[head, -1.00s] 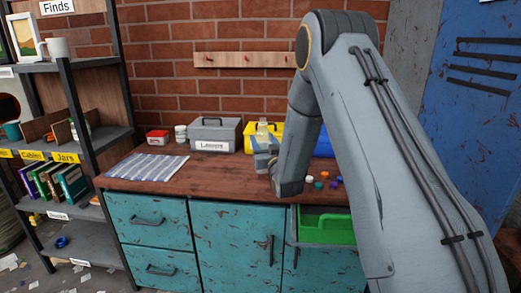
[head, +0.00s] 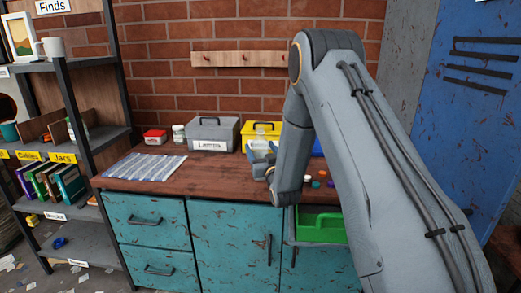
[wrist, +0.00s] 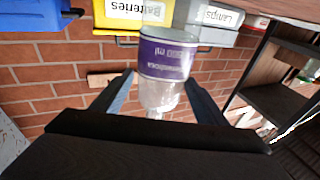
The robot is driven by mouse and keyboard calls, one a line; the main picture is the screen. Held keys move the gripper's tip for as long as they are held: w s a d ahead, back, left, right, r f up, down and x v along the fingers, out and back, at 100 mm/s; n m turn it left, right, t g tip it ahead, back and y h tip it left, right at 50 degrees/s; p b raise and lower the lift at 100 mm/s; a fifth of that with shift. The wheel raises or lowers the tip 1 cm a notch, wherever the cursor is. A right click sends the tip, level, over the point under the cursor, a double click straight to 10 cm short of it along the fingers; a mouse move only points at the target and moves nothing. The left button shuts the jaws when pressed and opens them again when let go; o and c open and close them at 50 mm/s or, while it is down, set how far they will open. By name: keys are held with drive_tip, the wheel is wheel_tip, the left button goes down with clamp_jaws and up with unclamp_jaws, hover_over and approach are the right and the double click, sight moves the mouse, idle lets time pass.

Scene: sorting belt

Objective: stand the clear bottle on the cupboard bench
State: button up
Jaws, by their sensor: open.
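The clear bottle (wrist: 165,62) with a purple label shows in the wrist view, where the picture is upside down. It looks upright, with its base toward the boxes at the back of the bench and its neck toward my gripper. My gripper (wrist: 160,79) is open, with one blue finger on each side of the bottle and gaps visible. In the head view my gripper (head: 262,153) is low over the cupboard bench (head: 215,172), in front of the yellow box. The bottle is mostly hidden there, and its contact with the bench cannot be seen.
A grey Lamps box (head: 213,134) and a yellow Batteries box (wrist: 125,14) stand behind the bottle. A striped cloth (head: 146,167) lies at the left. The bench's front middle is clear.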

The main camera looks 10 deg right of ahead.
drive_tip(key=shift+r, duration=0.1)
drive_tip(key=shift+s, duration=0.2)
drive_tip(key=s+d+f+b, duration=0.1)
drive_tip(key=s, duration=1)
drive_tip(key=shift+s+f, duration=0.25)
drive_tip(key=shift+f, duration=0.1)
